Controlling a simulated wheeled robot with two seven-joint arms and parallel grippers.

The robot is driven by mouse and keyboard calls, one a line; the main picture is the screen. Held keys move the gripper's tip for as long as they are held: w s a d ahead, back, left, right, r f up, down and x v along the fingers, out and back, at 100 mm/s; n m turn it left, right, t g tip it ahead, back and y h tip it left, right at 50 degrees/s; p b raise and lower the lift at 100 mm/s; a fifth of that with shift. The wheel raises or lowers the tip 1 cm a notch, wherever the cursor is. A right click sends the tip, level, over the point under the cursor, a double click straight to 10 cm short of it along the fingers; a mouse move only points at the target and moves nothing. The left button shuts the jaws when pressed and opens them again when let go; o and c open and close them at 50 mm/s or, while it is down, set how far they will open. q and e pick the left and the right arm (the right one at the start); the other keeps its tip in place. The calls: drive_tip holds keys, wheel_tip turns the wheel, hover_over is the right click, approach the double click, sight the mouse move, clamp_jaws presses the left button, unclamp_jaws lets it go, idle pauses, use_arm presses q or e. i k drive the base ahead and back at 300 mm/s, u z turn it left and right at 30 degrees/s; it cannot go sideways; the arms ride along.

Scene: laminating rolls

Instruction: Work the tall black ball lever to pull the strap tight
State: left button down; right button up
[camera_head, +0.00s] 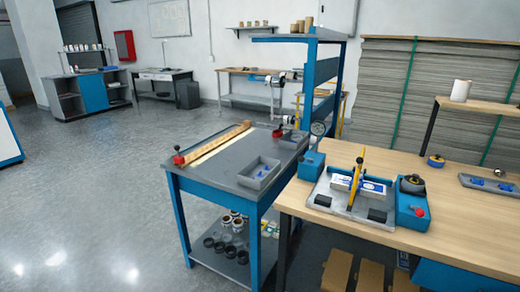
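A strapping station with a grey base plate (345,207) sits on the wooden table at the right. A white and blue pack (343,184) lies on it, with an upright yellow strap (356,170) across it. A blue block (311,165) stands at its left. A round dark-rimmed part (318,128) shows above that block; I cannot tell whether it is the lever's ball. A blue unit (409,211) at the right carries a dark reel (412,184) and a red knob (420,210). Whether the strap is tight is too small to tell. Neither gripper is in view.
The wooden table (470,220) also holds a yellow and black roll (436,161) and a grey tray (490,184). A blue-framed bench (215,180) with a grey bin (260,172) stands beside it at the left. Open floor (90,210) lies further left.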

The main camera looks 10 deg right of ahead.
sight(301, 159)
drive_tip(key=i, duration=0.7)
drive_tip(key=z, duration=0.75)
drive_tip(key=i, duration=0.35)
drive_tip(key=z, duration=0.35)
